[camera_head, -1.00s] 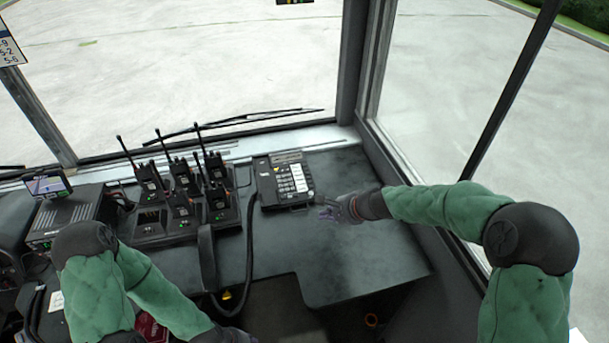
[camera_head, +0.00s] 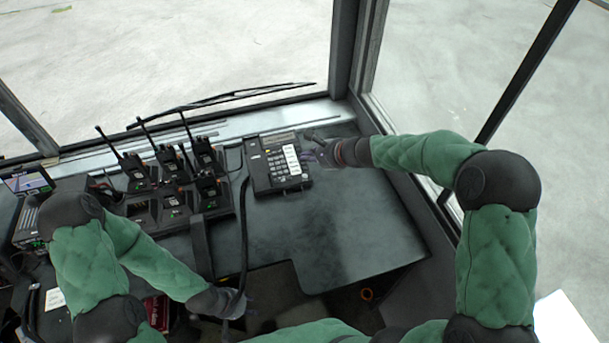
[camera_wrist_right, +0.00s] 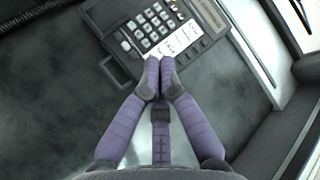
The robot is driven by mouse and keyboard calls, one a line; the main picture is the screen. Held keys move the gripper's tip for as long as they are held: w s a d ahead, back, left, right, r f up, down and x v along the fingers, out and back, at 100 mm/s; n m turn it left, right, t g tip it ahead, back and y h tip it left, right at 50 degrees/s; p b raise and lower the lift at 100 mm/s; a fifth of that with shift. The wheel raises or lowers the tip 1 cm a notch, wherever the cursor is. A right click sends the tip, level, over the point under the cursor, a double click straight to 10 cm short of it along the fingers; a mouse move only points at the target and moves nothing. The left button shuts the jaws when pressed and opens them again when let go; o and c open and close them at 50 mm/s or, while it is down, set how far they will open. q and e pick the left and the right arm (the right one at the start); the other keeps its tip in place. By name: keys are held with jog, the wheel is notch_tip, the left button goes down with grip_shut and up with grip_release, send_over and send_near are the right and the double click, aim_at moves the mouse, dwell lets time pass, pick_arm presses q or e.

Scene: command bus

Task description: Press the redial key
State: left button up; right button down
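The black desk phone (camera_head: 262,178) sits on the dark dashboard in the head view, with a keypad and a white label strip. In the right wrist view the phone (camera_wrist_right: 120,55) is at the top; the redial key's lettering is too small to read. My right gripper (camera_head: 312,155) is just right of the phone in the head view. In the right wrist view my right gripper (camera_wrist_right: 161,78) has its fingertips together, empty, over or beside the label strip's lower end; contact cannot be told. My left gripper (camera_head: 236,303) is low, near the phone's cord; its fingers are hard to make out.
Several handheld radios (camera_head: 170,165) stand in a charger left of the phone. A dark cord (camera_head: 245,230) hangs from the phone's left, beside a dark upright bar (camera_head: 201,248). The windshield frame (camera_head: 345,60) rises behind.

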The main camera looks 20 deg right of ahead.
aim_at(305, 176)
jog(key=f+b, duration=0.4)
jog(key=f, duration=0.1)
jog(key=w+f+b, duration=0.1)
jog(key=f, duration=0.1)
jog(key=shift+f+b, duration=0.4)
jog(key=shift+w+f+b, duration=0.1)
jog(key=shift+f+b, duration=0.35)
dwell(0.9)
jog(key=shift+f+b, duration=0.45)
jog(key=shift+b, duration=0.05)
jog(key=shift+w+f+b, duration=0.1)
jog(key=shift+f+b, duration=0.15)
jog(key=shift+b, duration=0.05)
dwell(0.4)
jog(key=shift+r, duration=0.15)
jog(key=shift+r+p, duration=0.5)
jog(key=shift+r, duration=0.05)
jog(key=shift+r, duration=0.1)
dwell(0.3)
